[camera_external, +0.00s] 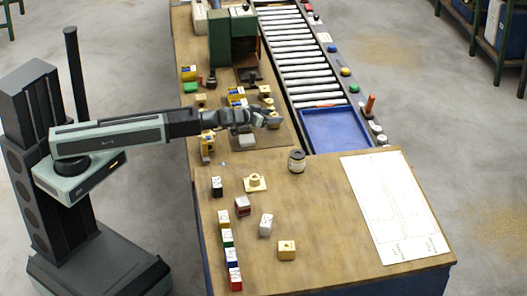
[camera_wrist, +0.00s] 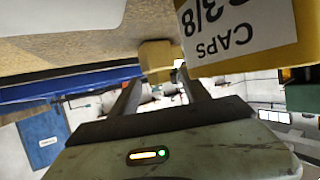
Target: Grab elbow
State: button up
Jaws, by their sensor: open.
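My gripper (camera_external: 272,121) is open and reaches from the left over the bench, close above the board. In the wrist view, its two dark fingers (camera_wrist: 163,90) point up the picture, with nothing visible held between them. A small brass-coloured block (camera_wrist: 155,56) shows just beyond the fingertips; I cannot tell if it is the elbow. In the outside view, small brass pieces (camera_external: 269,103) lie just behind my gripper. Other brass pieces are a flanged one (camera_external: 255,182) and a block (camera_external: 287,249) on the near bench. My gripper hides part of the board.
A yellow box labelled CAPS 3/8 (camera_wrist: 235,30) is close to the right finger. A green machine (camera_external: 233,37) stands farther back. The roller conveyor (camera_external: 300,60) and blue tray (camera_external: 335,130) are to the right. A jar (camera_external: 297,161) and several small labelled boxes stand nearer.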

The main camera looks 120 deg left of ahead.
jog(key=shift+r, duration=0.1)
grip_shut()
jog(key=shift+s, duration=0.1)
notch_tip(320, 180, up, 10)
jog(key=p, duration=1)
